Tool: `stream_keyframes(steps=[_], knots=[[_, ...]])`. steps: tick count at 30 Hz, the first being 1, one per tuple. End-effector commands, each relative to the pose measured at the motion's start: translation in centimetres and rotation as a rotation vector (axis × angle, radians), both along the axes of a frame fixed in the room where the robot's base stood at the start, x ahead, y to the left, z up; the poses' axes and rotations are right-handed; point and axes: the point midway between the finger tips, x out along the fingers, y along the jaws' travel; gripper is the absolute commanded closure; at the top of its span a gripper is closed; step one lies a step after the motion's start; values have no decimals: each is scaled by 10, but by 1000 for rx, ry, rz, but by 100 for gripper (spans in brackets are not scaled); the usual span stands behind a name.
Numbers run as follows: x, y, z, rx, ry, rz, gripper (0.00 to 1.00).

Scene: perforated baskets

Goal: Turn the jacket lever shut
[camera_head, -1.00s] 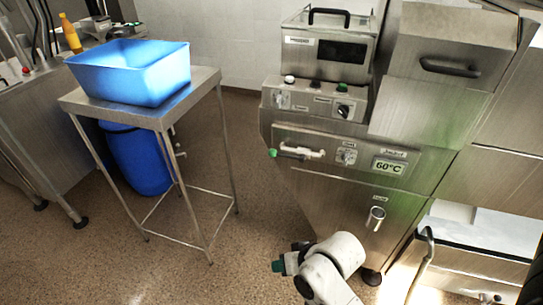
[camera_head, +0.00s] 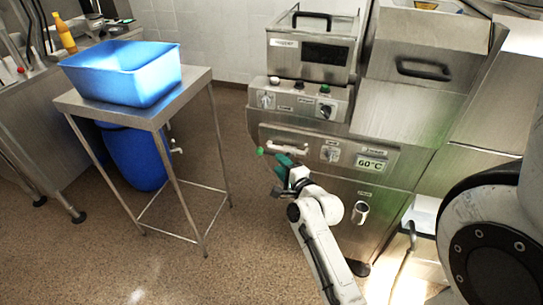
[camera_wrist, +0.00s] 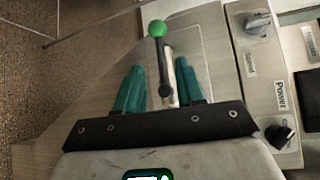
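The lever is a dark rod with a green ball knob (camera_head: 260,151), on the lower front panel of the steel machine. It appears to be the jacket lever, though its label is unreadable. In the wrist view the lever (camera_wrist: 162,55) runs between my two teal fingers, its knob extending beyond the fingertips. My gripper (camera_head: 281,168) is at the panel beside the lever and partly covers it in the head view. In the wrist view my gripper (camera_wrist: 158,72) is open, with gaps on both sides of the lever. Contact is not visible.
A pale horizontal handle (camera_head: 288,149) is close to the lever. Dials (camera_head: 326,111) and a 60°C display (camera_head: 371,164) are on the machine. A steel stand (camera_head: 195,80) holds a blue basket (camera_head: 128,92). The floor between stand and machine is clear.

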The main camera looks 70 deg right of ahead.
Motion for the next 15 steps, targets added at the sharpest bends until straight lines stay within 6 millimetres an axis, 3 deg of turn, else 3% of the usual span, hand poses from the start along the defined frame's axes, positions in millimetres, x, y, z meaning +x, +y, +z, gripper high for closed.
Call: stream_keyframes(steps=[6, 15], knots=[[29, -24, -3, -2, 1, 1, 62], [45, -37, -8, -1, 2, 1, 62]])
